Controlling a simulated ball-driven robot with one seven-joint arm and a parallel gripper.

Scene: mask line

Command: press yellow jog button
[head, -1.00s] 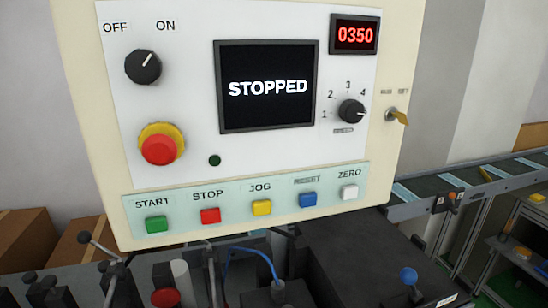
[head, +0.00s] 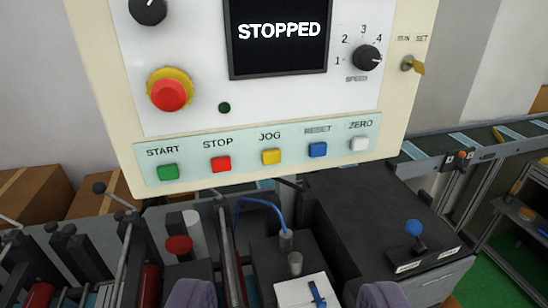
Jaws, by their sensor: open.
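The yellow JOG button (head: 271,156) sits in the button row on the lower strip of the cream control panel (head: 120,130). The red STOP button (head: 221,164) is to its left and the blue RESET button (head: 318,149) to its right. The panel screen (head: 278,38) reads STOPPED. My gripper (head: 286,295) shows only as two grey-purple fingertips at the bottom edge, wide apart. It is open, below the button row and away from the yellow button. Most of the gripper is out of the picture.
The green START button (head: 168,172) and white ZERO button (head: 359,143) end the row. A red-and-yellow emergency stop (head: 169,92) is above. Below the panel stand machine parts, a blue hose (head: 262,203) and a blue-knobbed lever (head: 414,228). A conveyor (head: 480,140) runs at right.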

